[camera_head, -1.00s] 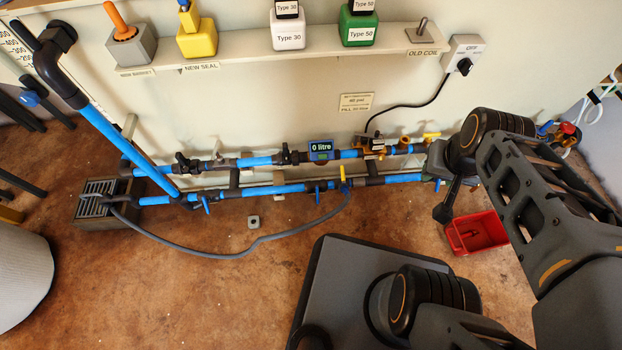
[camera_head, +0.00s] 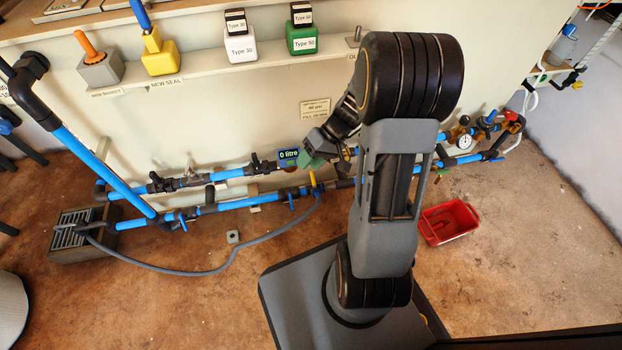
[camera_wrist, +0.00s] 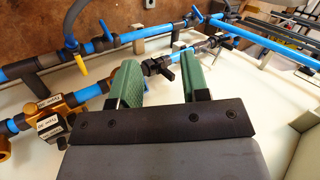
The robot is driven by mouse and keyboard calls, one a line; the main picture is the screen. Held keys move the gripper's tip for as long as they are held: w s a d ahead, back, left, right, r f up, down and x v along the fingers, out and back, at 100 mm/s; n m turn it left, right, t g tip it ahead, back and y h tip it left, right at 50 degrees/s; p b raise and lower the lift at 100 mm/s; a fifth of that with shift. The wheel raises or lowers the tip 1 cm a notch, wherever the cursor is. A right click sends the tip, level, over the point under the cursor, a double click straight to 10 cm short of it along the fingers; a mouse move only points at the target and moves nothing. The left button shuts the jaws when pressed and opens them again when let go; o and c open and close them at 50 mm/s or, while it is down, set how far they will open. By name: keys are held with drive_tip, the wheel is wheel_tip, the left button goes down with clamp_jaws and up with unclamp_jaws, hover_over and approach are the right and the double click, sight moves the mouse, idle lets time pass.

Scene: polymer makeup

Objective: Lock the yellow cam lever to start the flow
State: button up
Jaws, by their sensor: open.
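A small yellow lever (camera_head: 313,179) stands on the lower pipe where the grey hose (camera_head: 232,268) joins it. In the wrist view the yellow lever (camera_wrist: 82,64) hangs at the hose end, left of my fingers and apart from them. My gripper (camera_head: 317,152) is in front of the upper pipe, just right of the flow display (camera_head: 288,157), which reads 0 litre. In the wrist view my gripper (camera_wrist: 158,70) has its green fingers apart, with no object gripped. A black pipe fitting shows beyond the gap. My arm hides part of the upper pipe.
Brass fittings with a black-and-white unit (camera_wrist: 52,127) lie left of my fingers in the wrist view. A shelf (camera_head: 205,75) with several coloured blocks runs above the pipes. A red bin (camera_head: 447,222) is on the floor at right.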

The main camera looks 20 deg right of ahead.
drive_tip(key=w+d+f+t+y, duration=0.2)
drive_tip(key=w+d+f+y, duration=0.15)
drive_tip(key=f, duration=0.45)
drive_tip(key=m+t+h, duration=0.2)
drive_tip(key=m+t, duration=0.2)
drive_tip(key=t, duration=0.6)
approach(313, 177)
drive_tip(key=b+x, duration=0.1)
drive_tip(key=x, duration=0.2)
drive_tip(key=b+x, duration=0.1)
drive_tip(key=x, duration=0.1)
drive_tip(key=f+b+x, duration=0.1)
drive_tip(key=b+x, duration=0.1)
drive_tip(key=x, duration=0.1)
drive_tip(key=shift+w+a, duration=0.15)
drive_tip(key=shift+w+a+f+t+b, duration=0.15)
drive_tip(key=shift+w+a+t+b, duration=0.15)
drive_tip(key=shift+w+a, duration=0.25)
drive_tip(key=shift+w+d, duration=0.1)
clamp_jaws()
